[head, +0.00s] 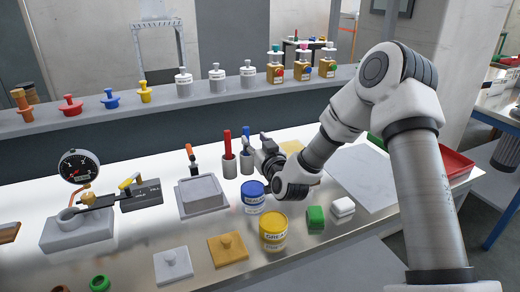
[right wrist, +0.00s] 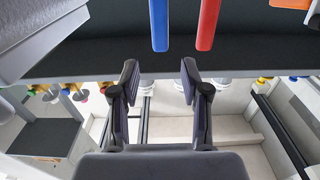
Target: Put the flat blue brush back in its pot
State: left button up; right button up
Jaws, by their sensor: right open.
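The blue brush handle (head: 246,132) stands upright at a small grey pot (head: 247,164); its lower end is hidden, so I cannot tell how it sits there. A red handle (head: 227,143) rises from another grey pot (head: 229,167) just left of it. My right gripper (head: 256,146) is open and empty, close beside the blue handle. In the right wrist view the blue handle (right wrist: 159,25) and red handle (right wrist: 207,25) hang in from the top, beyond the open fingers (right wrist: 160,80); neither is between them. My left gripper is not in view.
A blue-lidded jar (head: 253,197) and a yellow tin (head: 273,232) stand below my right gripper. A grey box (head: 202,194) and an orange-and-black handle (head: 191,156) are left of the pots. A raised shelf (head: 130,118) with bottles runs behind.

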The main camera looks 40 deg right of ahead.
jog(key=v, duration=0.4)
jog(key=shift+s+a, duration=0.1)
jog(key=shift+s, duration=0.15)
